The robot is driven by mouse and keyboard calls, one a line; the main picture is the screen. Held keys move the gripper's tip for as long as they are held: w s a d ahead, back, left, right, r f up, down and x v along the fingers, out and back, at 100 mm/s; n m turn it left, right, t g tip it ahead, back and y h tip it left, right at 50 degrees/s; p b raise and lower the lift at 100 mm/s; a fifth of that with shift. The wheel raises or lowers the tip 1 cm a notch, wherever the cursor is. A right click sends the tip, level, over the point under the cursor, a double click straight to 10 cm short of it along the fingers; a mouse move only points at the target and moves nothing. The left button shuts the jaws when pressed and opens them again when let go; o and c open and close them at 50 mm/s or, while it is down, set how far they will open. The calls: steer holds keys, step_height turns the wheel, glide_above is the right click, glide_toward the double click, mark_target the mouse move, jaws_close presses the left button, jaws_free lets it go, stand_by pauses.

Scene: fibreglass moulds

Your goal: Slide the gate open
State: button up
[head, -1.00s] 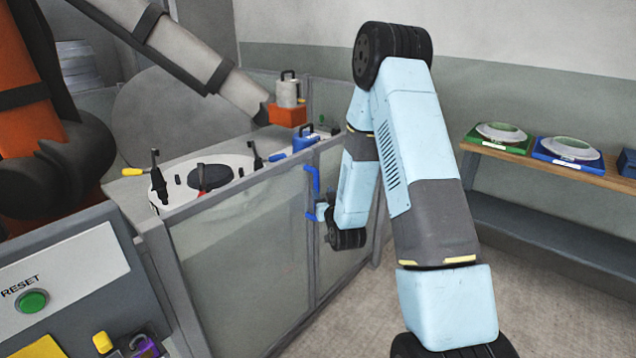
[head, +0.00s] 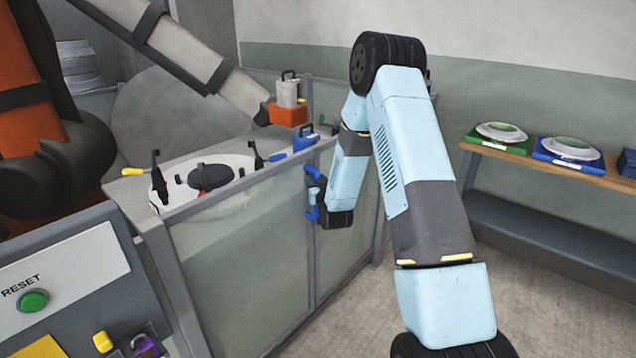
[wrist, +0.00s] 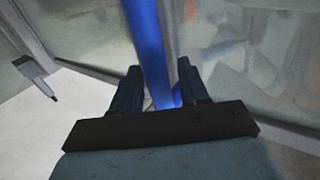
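The gate is a grey-framed panel with clear panes (head: 335,250) in the enclosure's front wall. An upright blue handle (head: 311,212) is fixed on the frame post between two panes. My gripper (head: 314,188) is at the handle, which it partly hides. In the wrist view the blue handle (wrist: 146,35) runs down between the two dark fingers of my gripper (wrist: 159,75). The fingers are apart, one on each side of the bar, with a narrow gap on the right side. The gate appears closed.
Inside the enclosure is a table with a round white mould (head: 215,178) and clamps. A control box with a green RESET button (head: 34,301) stands at front left. A wooden-topped shelf (head: 535,160) holds scales at right. The floor between is clear.

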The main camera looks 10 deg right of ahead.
jaws_close()
